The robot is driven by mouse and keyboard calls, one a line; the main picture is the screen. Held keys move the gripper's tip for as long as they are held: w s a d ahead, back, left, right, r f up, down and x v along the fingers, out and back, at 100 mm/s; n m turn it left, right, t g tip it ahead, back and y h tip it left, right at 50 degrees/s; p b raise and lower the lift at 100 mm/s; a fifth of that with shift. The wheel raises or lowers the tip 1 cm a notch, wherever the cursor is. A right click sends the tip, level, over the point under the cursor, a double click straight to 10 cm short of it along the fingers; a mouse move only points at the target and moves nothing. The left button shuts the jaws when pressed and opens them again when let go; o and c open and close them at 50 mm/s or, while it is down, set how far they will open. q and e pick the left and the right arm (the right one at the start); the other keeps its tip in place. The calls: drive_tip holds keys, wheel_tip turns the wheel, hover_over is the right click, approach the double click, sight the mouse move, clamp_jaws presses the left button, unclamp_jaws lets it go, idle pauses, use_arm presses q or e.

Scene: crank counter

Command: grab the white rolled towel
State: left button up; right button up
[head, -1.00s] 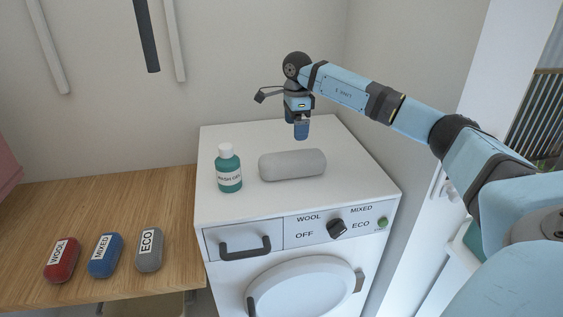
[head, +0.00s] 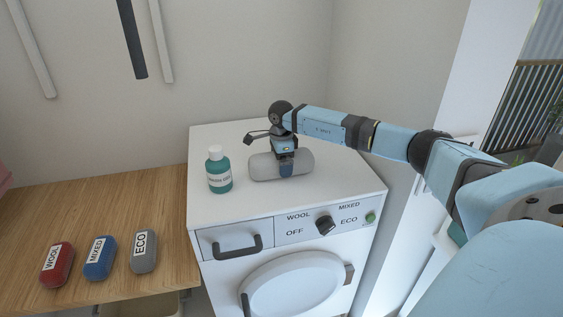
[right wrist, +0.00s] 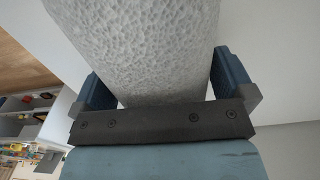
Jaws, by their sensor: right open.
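The white rolled towel (head: 304,161) lies on its side on top of the washing machine. My right gripper (head: 286,170) is down at the towel's middle, with its fingers astride it. In the right wrist view the towel (right wrist: 140,45) passes between the two blue fingers of the gripper (right wrist: 160,80). The jaws are open, with a gap seen beside the towel on the left. Part of the towel is hidden behind the gripper in the head view. My left gripper is not in view.
A green bottle with a white cap (head: 219,172) stands just left of the towel. The washing machine (head: 222,214) has a knob (head: 325,225) and a drawer handle. Red (head: 57,265), blue (head: 100,258) and grey (head: 144,251) labelled pieces lie on the wooden counter (head: 150,195).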

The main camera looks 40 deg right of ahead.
drive_tip(key=c, duration=0.7)
drive_tip(key=shift+c, duration=0.2)
drive_tip(key=shift+r, duration=0.2)
